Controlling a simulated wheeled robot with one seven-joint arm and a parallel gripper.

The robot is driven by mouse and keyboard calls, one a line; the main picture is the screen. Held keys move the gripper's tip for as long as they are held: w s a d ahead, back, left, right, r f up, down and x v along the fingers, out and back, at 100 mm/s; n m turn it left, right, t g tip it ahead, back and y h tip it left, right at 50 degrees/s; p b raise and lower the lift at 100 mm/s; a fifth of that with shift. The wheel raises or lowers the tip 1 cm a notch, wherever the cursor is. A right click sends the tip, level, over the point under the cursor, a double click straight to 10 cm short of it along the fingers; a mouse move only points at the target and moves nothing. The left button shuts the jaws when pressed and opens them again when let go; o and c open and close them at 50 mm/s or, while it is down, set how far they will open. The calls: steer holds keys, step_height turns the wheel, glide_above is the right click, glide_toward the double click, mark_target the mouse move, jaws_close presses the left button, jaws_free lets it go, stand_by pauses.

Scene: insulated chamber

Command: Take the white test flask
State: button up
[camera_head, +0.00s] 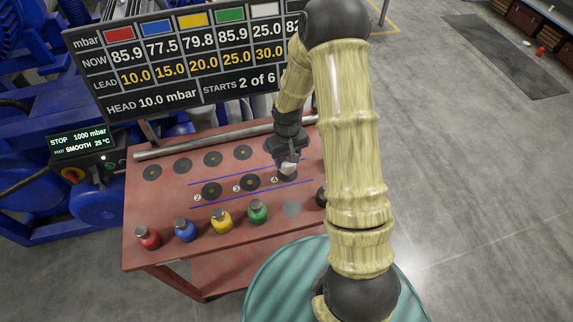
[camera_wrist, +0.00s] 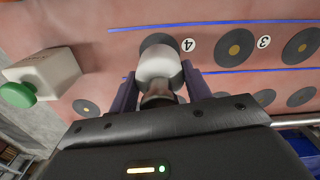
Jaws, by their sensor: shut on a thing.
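The white test flask (camera_wrist: 158,67) is between the two fingers of my gripper (camera_wrist: 160,82) in the wrist view. My arm hides the cart's right part in the head view.
Red (camera_head: 148,238), blue (camera_head: 185,230), yellow (camera_head: 221,221) and green (camera_head: 257,211) flasks stand along the front of the red cart (camera_head: 170,260). A white block with a green knob (camera_wrist: 45,75) is left in the wrist view. The pads marked 2 (camera_head: 211,191) and 3 (camera_head: 250,183) are empty.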

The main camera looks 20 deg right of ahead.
step_height(320, 180, up, 6)
steer(key=shift+b, duration=0.4)
steer(key=shift+r, duration=0.1)
